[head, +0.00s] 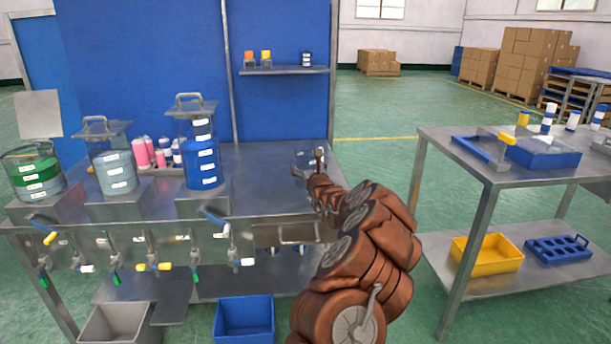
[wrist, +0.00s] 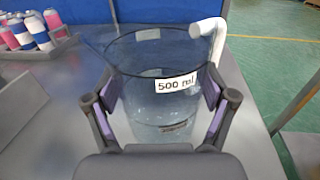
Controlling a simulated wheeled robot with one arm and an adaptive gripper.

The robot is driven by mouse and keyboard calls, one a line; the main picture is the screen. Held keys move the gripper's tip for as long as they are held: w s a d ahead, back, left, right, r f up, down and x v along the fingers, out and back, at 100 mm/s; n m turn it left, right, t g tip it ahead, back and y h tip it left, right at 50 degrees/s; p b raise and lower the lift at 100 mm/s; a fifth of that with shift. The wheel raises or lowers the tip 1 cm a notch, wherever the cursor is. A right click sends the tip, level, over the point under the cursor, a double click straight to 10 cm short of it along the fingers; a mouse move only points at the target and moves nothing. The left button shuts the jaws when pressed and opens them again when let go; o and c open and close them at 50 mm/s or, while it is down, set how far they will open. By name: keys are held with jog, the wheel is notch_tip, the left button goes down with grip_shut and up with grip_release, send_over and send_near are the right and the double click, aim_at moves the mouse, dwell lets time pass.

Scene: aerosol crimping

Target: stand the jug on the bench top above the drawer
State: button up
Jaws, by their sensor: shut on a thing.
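The jug (wrist: 160,75) is a clear vessel with a "500 ml" label and a white handle (wrist: 210,30) at its upper right in the wrist view. My gripper (wrist: 162,100) is shut on the jug, one finger on each side of its wall. In the head view my gripper (head: 318,165) is over the right end of the bench top (head: 265,165), and the jug is mostly hidden behind it. The jug looks upright; I cannot tell whether its base touches the bench. The drawer (head: 298,233) is under the bench top's front edge, partly behind my arm.
Tanks of green, pale and blue liquid (head: 201,160) stand on the left, with valves below. Pink and white cans (wrist: 30,32) sit in a tray left of the jug. A shelf (head: 285,70) hangs behind. A second table (head: 460,150) stands right, across a gap.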

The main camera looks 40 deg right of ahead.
jog(key=shift+w+d+f, duration=0.15)
jog(key=shift+w+d, duration=0.1)
jog(key=shift+w, duration=0.4)
jog(key=shift+f, duration=1.8)
jog(key=o, duration=1.1)
jog(key=shift+r, duration=0.1)
